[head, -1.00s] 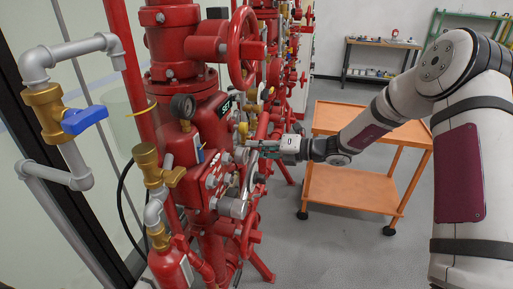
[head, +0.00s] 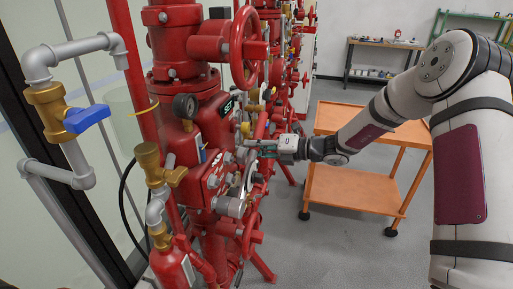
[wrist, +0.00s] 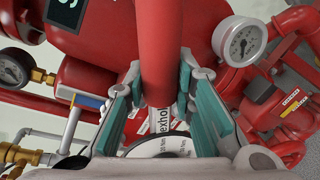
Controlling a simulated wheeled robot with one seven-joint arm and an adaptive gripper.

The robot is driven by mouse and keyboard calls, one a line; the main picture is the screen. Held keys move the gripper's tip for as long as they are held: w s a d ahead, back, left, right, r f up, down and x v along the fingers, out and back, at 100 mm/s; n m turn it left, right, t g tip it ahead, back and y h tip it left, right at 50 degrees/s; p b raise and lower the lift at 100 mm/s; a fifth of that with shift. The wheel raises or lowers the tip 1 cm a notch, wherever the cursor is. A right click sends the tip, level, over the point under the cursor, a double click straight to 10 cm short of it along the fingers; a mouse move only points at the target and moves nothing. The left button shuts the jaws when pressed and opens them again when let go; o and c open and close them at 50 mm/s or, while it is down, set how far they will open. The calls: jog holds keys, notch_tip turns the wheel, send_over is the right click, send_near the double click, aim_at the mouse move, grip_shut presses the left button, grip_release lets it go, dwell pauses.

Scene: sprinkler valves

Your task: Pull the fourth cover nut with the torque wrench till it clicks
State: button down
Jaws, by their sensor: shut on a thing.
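My gripper (head: 266,148) is at the front of the nearest red valve, reaching in from the right. In the wrist view, its teal-padded fingers (wrist: 160,100) stand either side of a thick red bar (wrist: 160,50), which runs upright between them. This bar looks like the handle of the torque wrench; its head is not clear in either view. A white lettered label (wrist: 161,122) shows just below the bar, between the fingers. The cover nuts are too small or hidden to tell apart, so the wrench's seat on the fourth nut cannot be seen.
A white-faced gauge (wrist: 239,41) is right of the fingers in the wrist view. A red handwheel (head: 246,46) stands above my gripper. Grey pipework with a blue-handled valve (head: 86,119) is at left. An orange cart (head: 350,189) stands behind my arm.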

jog(key=shift+w+a+r, duration=0.1)
jog(key=shift+w+a, duration=0.1)
jog(key=shift+a, duration=0.4)
jog(key=shift+w+d+f+m+g+b, duration=0.1)
jog(key=shift+w+f+m+b, duration=0.2)
jog(key=shift+f+b, duration=0.25)
jog(key=shift+w+d+f+m+g+b, duration=0.1)
jog(key=shift+w+f+m+b, duration=0.15)
jog(key=shift+f, duration=0.35)
jog(key=shift+w+d+f+m+g+b, duration=0.1)
jog(key=shift+w+f+m+b, duration=0.1)
jog(key=shift+f+m+b, duration=0.25)
dwell(0.4)
jog(key=shift+w+d+f+m+g+b, duration=0.15)
jog(key=shift+f+m+b, duration=0.25)
jog(key=shift+f, duration=0.4)
jog(key=shift+w+a+f+m+g+b, duration=0.1)
jog(key=shift+w+f+m+g+b, duration=0.1)
jog(key=shift+f+b, duration=0.45)
jog(key=shift+s+r+p, duration=0.15)
jog(key=shift+r+p, duration=0.1)
jog(key=shift+p, duration=0.15)
dwell(0.5)
jog(key=shift+r+n, duration=0.3)
jog(key=shift+r+p, duration=0.15)
jog(key=shift+p, duration=0.15)
dwell(0.4)
